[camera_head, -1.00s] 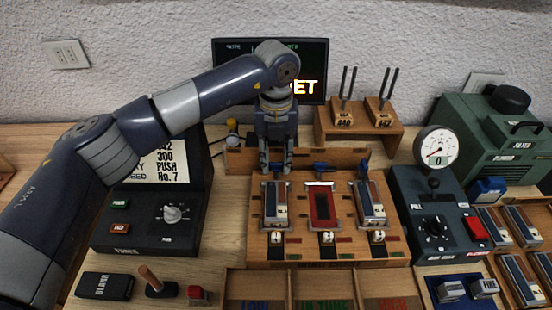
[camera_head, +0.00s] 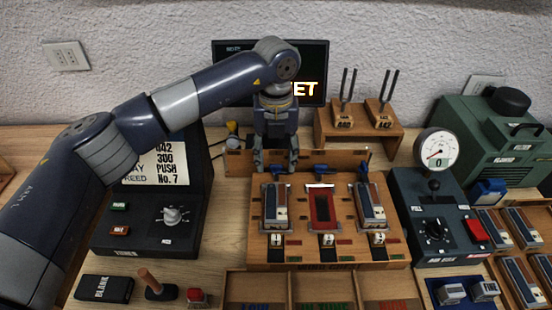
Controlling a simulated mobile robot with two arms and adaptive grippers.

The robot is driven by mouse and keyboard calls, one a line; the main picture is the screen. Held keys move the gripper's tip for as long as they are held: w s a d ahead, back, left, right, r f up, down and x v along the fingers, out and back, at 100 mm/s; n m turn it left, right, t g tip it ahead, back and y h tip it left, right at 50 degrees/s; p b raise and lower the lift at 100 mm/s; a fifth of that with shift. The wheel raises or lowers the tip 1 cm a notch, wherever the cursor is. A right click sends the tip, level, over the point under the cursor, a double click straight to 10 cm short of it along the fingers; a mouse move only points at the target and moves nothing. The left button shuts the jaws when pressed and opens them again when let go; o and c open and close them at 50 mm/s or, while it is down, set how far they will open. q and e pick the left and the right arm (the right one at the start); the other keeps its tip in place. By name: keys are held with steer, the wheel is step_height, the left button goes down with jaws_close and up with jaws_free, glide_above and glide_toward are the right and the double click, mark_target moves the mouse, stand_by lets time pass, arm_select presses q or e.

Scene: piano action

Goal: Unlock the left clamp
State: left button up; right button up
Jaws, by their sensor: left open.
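The wooden fixture (camera_head: 260,249) stands in the middle of the table with three slots in a row. Blue clamp levers sit along its back edge: the left clamp (camera_head: 277,170), the middle clamp (camera_head: 320,167) and the right clamp (camera_head: 364,167). A reed block (camera_head: 275,207) lies in the left slot, a red-topped piece (camera_head: 322,207) in the middle slot and another block (camera_head: 370,205) in the right slot. My left gripper (camera_head: 275,166) is open and points down, with its fingers around or just behind the left clamp. Contact cannot be told. My right gripper is not in view.
A tuner box (camera_head: 145,235) with a knob stands left. Tuning forks on a wooden stand (camera_head: 358,132) are behind right. A gauge unit (camera_head: 437,225) and a green machine (camera_head: 495,135) stand right. Wooden trays (camera_head: 318,288) are in front. A dark screen (camera_head: 318,88) is behind my arm.

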arm_select(q)
step_height(320, 180, up, 11)
stand_by(0.3)
